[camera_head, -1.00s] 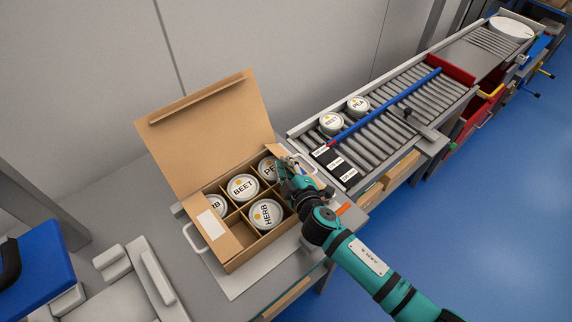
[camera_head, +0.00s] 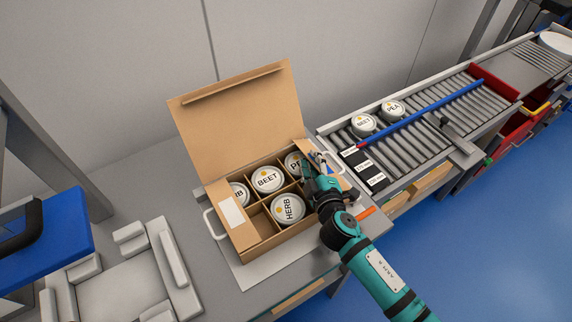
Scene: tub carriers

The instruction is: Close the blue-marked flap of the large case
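The large case (camera_head: 242,247) is an open cardboard box on the bench, with its big lid (camera_head: 240,110) standing up at the back. Dividers inside separate several white tubs labelled BEET (camera_head: 267,180), HERB (camera_head: 288,209) and others partly covered. A narrow flap with a plain white label (camera_head: 231,212) lies inward over the left end. A small tan flap (camera_head: 307,148) shows at the right end, partly behind my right gripper (camera_head: 314,164). My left gripper is out of view.
White handles stick out at the case's ends, the left one (camera_head: 209,224) clearly visible. A roller conveyor (camera_head: 440,110) with two tubs and a blue bar (camera_head: 420,113) stands at right. A grey fixture (camera_head: 130,280) and a blue object (camera_head: 45,245) are at left.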

